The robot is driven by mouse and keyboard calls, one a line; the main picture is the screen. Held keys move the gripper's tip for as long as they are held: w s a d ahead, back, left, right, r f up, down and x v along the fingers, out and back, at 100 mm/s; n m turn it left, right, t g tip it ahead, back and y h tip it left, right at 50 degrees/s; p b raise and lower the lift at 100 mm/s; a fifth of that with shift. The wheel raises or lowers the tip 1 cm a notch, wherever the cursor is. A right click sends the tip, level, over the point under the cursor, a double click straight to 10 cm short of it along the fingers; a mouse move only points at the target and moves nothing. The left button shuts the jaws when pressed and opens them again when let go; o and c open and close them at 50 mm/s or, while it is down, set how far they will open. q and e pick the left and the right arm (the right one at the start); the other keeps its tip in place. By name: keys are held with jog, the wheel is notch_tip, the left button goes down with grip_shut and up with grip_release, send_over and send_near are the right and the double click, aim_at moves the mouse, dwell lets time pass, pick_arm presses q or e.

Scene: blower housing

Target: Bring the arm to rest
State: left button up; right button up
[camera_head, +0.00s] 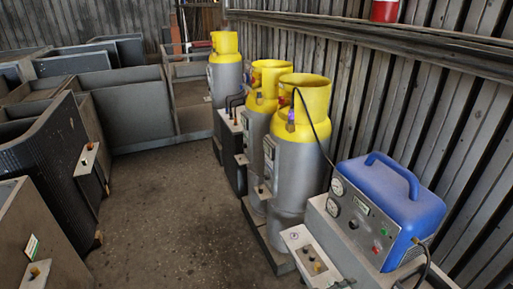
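Neither of my grippers shows in the head view, and no arm of mine can be made out. The task names no object other than the arm. Whether my grippers are open or shut is hidden from this view.
A blue machine (393,205) with gauges stands at the lower right. Gas cylinders with yellow tops (305,95) line the corrugated wall (440,110). Grey panels and housings (55,165) crowd the left. The floor (165,215) between them is clear. A red container (385,10) sits on the wall ledge.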

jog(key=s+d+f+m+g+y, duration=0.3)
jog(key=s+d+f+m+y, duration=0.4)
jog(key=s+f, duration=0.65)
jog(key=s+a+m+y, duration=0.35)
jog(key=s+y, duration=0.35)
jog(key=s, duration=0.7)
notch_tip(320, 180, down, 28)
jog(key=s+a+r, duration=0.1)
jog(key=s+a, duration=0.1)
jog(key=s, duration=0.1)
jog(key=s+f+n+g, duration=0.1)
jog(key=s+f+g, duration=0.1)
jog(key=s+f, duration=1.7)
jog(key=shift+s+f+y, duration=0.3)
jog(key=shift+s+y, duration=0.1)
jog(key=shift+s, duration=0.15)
